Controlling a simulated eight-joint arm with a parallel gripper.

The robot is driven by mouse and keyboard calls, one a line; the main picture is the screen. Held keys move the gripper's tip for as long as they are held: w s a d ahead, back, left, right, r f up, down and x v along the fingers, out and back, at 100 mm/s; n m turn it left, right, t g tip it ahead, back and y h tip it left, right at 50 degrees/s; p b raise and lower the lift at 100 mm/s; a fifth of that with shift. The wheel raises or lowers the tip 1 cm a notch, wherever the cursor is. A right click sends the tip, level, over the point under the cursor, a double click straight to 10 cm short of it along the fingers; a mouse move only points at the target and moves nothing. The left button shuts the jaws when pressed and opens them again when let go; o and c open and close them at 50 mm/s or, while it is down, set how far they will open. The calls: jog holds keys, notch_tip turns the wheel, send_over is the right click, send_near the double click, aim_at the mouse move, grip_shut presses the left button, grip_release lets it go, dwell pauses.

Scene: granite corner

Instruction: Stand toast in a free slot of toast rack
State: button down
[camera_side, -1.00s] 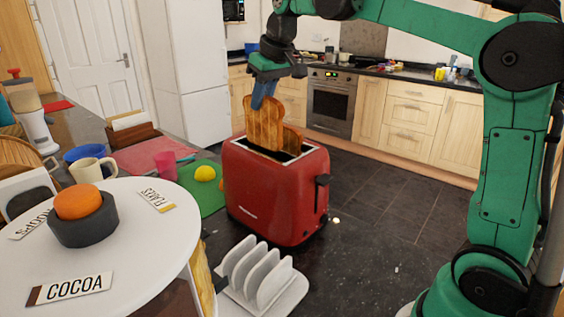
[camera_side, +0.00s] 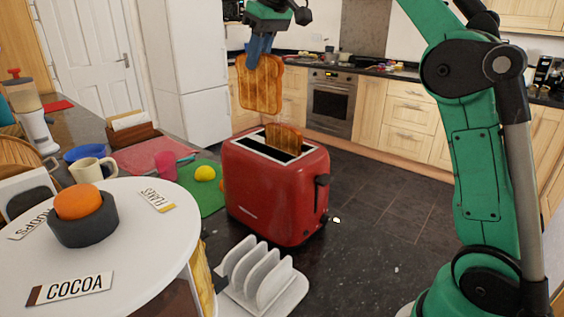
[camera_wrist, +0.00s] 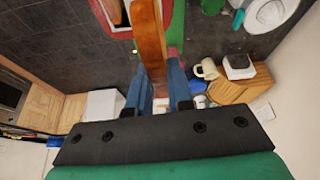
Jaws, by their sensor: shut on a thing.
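My gripper (camera_side: 258,46) is shut on a slice of toast (camera_side: 261,84) by its top edge and holds it upright, clear above the red toaster (camera_side: 275,190). In the wrist view the held toast (camera_wrist: 149,38) runs away edge-on from between the blue fingers (camera_wrist: 159,88). A second slice (camera_side: 283,138) sits in the toaster's rear slot, partly sunk. The front slot is empty. The white toast rack (camera_side: 262,277) stands on the dark counter in front of the toaster. Its visible slots hold nothing.
A round white table (camera_side: 125,240) with a COCOA label, a dark bowl and an orange object stands left of the rack. A green mat (camera_side: 207,193) with a yellow ball (camera_side: 205,173) lies left of the toaster.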

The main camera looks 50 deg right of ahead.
jog(key=s+a+n+g+y, duration=0.2)
jog(key=s+a+n, duration=0.2)
jog(key=a+n, duration=0.4)
jog(key=s+a+n+g+y, duration=0.25)
jog(key=s+a+n, duration=0.2)
jog(key=n, duration=0.55)
notch_tip(320, 180, down, 22)
jog(key=w, duration=0.1)
jog(key=shift+a, duration=0.2)
jog(key=shift+h, duration=0.25)
jog(key=c, duration=0.7)
grip_release()
jog(key=shift+r, duration=4.05)
